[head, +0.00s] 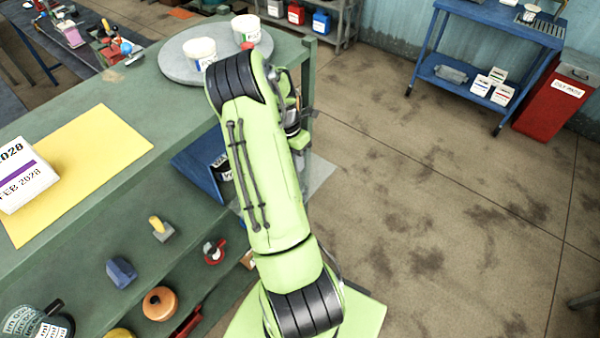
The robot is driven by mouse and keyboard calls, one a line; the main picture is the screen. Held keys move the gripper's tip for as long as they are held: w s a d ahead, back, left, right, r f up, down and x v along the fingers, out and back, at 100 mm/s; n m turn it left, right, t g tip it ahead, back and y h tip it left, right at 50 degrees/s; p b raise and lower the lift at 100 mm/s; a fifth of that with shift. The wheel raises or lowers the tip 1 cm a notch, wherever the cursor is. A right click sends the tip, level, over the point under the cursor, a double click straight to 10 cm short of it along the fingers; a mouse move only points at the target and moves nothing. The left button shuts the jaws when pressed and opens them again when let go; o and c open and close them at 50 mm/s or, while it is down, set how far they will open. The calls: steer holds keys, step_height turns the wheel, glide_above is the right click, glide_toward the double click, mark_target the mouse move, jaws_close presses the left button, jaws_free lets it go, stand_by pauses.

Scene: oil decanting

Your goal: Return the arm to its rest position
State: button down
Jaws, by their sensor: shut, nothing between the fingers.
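My lime-green arm (262,170) stands up in the middle of the head view, with its bend near the front of the round grey turntable. Its far section folds down behind the near one. My gripper (301,136) shows only in part at the right side of the arm, beside the bench end. It is shut and holds nothing that I can see. Its fingertips are mostly hidden.
The green bench (110,165) fills the left, with a yellow mat (105,145), a white box (22,178) and a turntable (180,65) bearing white tubs (200,52). A blue bin (195,165) is behind my arm. Open floor (420,190) lies right; a blue cart (480,75) and red bin (550,105) stand beyond.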

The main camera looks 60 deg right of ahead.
steer(key=w+a+r+m+t+b, duration=0.1)
steer(key=w+a+r+m+t, duration=0.2)
steer(key=a+r, duration=0.6)
steer(key=w+a+r+m+t+b, duration=0.15)
steer(key=w+a+r+m, duration=0.3)
steer(key=a+r, duration=0.5)
steer(key=s+a+r+m+t+b, duration=0.1)
steer(key=s+a+m+t, duration=0.3)
steer(key=s+a+m, duration=0.4)
steer(key=s+a+r, duration=0.1)
steer(key=s+a, duration=0.3)
steer(key=a, duration=0.4)
steer(key=shift+m, duration=0.35)
